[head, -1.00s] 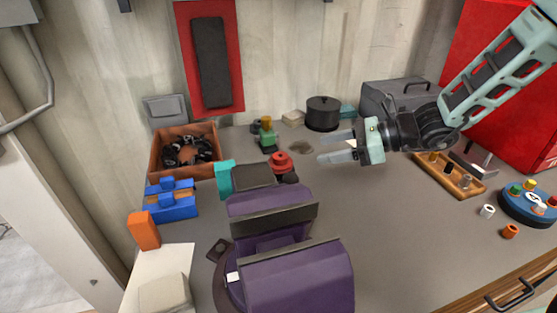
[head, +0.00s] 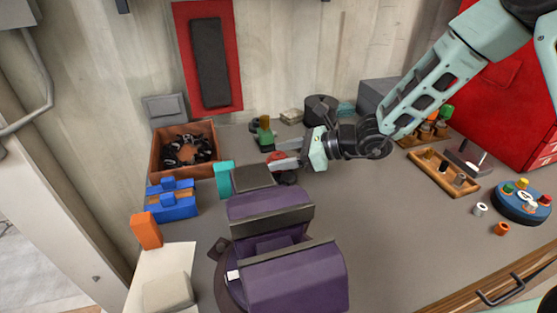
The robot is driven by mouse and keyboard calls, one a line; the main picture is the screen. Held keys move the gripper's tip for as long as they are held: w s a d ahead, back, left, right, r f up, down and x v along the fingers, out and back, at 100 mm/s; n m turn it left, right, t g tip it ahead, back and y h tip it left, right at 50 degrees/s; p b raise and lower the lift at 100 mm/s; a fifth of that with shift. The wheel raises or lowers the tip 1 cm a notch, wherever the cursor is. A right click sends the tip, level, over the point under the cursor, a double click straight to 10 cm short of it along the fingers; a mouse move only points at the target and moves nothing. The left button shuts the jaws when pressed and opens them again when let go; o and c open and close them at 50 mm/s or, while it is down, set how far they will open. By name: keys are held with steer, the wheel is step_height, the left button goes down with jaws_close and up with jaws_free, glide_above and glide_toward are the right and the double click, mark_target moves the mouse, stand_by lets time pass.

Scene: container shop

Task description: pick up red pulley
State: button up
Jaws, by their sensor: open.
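The red pulley (head: 274,156) stands on the workbench just behind the purple vise, partly hidden by my gripper's fingers. My gripper (head: 279,153) is open and comes in from the right, with its two fingers at the pulley. I cannot tell whether the fingers touch it or only overlap it in the picture. A dark piece shows under the red part.
The purple vise (head: 296,277) stands in front of the pulley. A green and yellow part (head: 264,132) stands close behind it, and a black pot (head: 320,104) behind my gripper. A wooden box (head: 163,163) and blue blocks (head: 170,206) are on the left.

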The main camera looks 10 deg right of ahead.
steer(key=c, duration=1.2)
steer(key=shift+r, duration=0.1)
